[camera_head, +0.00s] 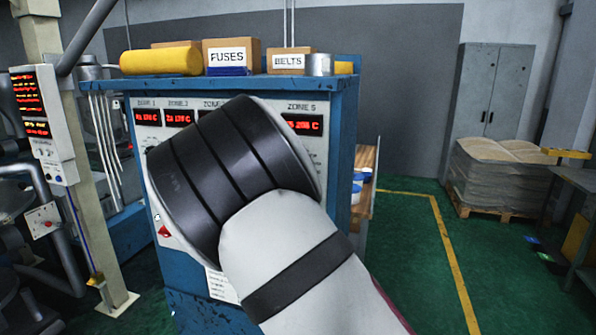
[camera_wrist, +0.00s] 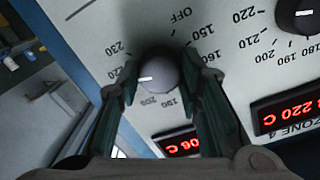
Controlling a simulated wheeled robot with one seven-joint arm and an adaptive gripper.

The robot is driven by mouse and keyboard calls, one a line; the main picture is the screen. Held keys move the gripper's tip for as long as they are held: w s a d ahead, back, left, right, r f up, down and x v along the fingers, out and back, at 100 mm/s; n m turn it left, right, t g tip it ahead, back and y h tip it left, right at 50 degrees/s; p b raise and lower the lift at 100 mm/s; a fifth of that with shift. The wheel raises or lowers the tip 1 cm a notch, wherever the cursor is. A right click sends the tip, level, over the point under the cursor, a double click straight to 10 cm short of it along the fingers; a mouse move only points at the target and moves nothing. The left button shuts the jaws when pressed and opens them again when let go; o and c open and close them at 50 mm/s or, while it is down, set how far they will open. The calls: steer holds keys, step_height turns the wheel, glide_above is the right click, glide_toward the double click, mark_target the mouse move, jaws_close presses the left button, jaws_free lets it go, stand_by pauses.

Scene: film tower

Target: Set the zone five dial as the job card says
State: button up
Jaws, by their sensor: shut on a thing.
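The zone five dial is a grey round knob (camera_wrist: 160,70) on the pale panel in the wrist view. My gripper (camera_wrist: 158,77) is shut on it, one finger on each side. The knob's white mark points left, toward the left finger, between the printed 200 and 230. The fingers hide some numbers. The zone five readout (camera_head: 304,124) glows red and seems to read about 206 C; it also shows partly covered in the wrist view (camera_wrist: 180,145). My arm hides the gripper and dial in the head view. No readable job card is in view.
The blue cabinet (camera_head: 345,105) carries boxes marked FUSES (camera_head: 230,56) and BELTS (camera_head: 288,61). Green floor (camera_head: 410,240) is clear to its right.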

steer(key=o, duration=1.2)
steer(key=shift+c, duration=0.2)
steer(key=shift+a, duration=0.1)
steer(key=v, duration=1.2)
